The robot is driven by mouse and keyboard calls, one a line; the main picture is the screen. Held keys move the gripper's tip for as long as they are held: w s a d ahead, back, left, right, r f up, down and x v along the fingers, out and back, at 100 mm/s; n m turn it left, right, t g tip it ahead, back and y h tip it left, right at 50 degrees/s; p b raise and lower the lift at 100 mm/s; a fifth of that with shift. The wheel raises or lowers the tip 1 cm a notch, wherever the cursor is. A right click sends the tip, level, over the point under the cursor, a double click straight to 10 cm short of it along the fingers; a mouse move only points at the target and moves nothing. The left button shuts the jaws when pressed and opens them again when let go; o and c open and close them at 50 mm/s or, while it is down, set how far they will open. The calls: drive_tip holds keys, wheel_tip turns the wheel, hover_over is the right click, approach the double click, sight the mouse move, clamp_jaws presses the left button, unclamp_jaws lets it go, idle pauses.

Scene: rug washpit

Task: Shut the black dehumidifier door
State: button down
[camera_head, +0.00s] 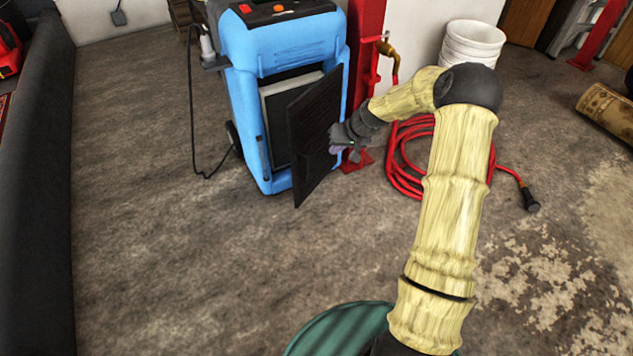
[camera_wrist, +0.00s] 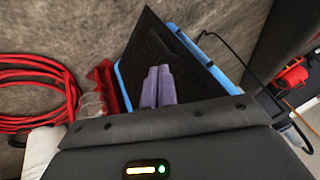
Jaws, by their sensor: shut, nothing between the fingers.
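The blue dehumidifier (camera_head: 285,50) stands upright at the top of the head view. Its black door (camera_head: 316,138) is hinged at the right and stands partly open, swung out toward the right, showing a pale-framed inside (camera_head: 283,110). My gripper (camera_head: 336,148) is at the outer face of the door, near its right side; it is shut and empty. In the wrist view my two purple-grey fingers (camera_wrist: 158,84) are together in front of the black door (camera_wrist: 160,58). Whether they touch the door I cannot tell.
A red post (camera_head: 366,45) stands right of the dehumidifier. A red hose (camera_head: 402,178) lies coiled on the floor behind my arm. A white bucket (camera_head: 472,43) stands at the back. A green round thing (camera_head: 335,330) is at the bottom.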

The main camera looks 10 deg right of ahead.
drive_tip(key=w+d+f+b, duration=0.1)
drive_tip(key=w+f+b, duration=0.1)
drive_tip(key=f, duration=0.2)
drive_tip(key=w+d+f+t+b, duration=0.1)
drive_tip(key=d+f+b, duration=0.1)
drive_tip(key=f, duration=0.3)
drive_tip(key=shift+w+d+m+y+b, duration=0.3)
drive_tip(key=shift+w+m+b, duration=0.1)
drive_tip(key=shift+b, duration=0.1)
drive_tip(key=shift+a+f, duration=0.1)
drive_tip(key=shift+f, duration=0.05)
drive_tip(key=w+a+f+b, duration=0.5)
drive_tip(key=a+f+b, duration=0.2)
drive_tip(key=f, duration=0.1)
drive_tip(key=shift+w+a+b, duration=0.15)
drive_tip(key=shift+a+b, duration=0.15)
drive_tip(key=shift+a, duration=0.1)
drive_tip(key=shift+w+r, duration=0.1)
